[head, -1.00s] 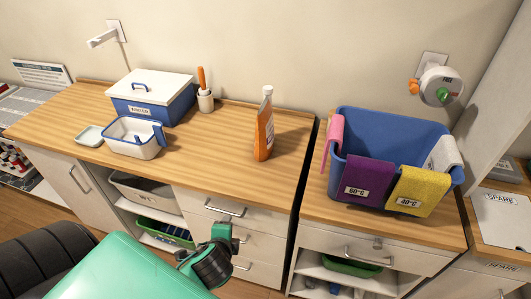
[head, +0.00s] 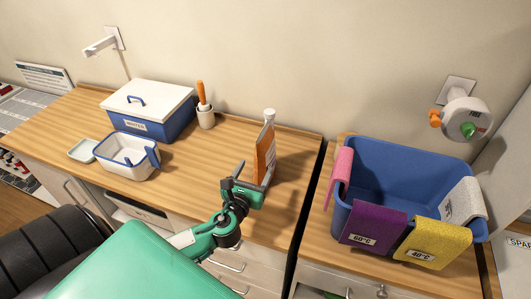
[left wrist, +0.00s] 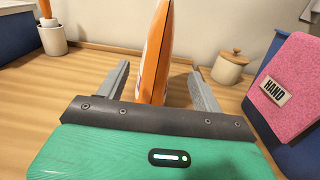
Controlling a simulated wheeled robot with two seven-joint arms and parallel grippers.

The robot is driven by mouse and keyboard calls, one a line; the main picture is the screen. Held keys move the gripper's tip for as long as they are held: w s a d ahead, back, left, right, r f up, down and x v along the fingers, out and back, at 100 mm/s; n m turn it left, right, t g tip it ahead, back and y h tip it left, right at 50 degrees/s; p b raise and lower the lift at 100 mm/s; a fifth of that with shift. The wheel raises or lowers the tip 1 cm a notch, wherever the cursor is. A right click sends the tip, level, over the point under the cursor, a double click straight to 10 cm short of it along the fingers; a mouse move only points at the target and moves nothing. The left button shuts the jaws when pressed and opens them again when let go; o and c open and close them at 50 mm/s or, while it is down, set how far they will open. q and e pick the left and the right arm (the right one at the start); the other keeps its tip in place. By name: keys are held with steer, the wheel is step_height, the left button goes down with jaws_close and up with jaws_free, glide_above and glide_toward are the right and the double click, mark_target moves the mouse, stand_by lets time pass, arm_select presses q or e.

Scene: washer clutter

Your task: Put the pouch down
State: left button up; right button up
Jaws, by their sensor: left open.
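The orange pouch (head: 264,150) with a white cap stands upright on the wooden counter (head: 200,165), left of the gap between the two worktops. My left gripper (head: 252,178) is at the pouch's lower part, with its jaws open. In the left wrist view the pouch (left wrist: 156,50) rises between the two spread fingers (left wrist: 155,88), with a visible gap to each. The pouch's foot is hidden behind the gripper body. My right gripper is not in view.
A blue tub (head: 400,165) with hanging cloths stands on the right worktop. A lidded blue box (head: 150,125), a small white basin (head: 120,168) and a brush holder (head: 206,118) stand left.

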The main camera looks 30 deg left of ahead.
mark_target(258, 162)
arm_select(q)
steer(key=x, duration=0.3)
steer(key=shift+w+a+p, duration=0.1)
steer(key=shift+w+p, duration=0.25)
steer(key=shift+w, duration=0.05)
steer(key=shift+w+a, duration=0.1)
steer(key=shift+w, duration=0.1)
steer(key=p+x, duration=0.2)
steer(key=x, duration=0.2)
steer(key=shift+w+a+f, duration=0.1)
steer(key=shift+w, duration=0.2)
steer(key=shift+a, duration=0.1)
jaws_close()
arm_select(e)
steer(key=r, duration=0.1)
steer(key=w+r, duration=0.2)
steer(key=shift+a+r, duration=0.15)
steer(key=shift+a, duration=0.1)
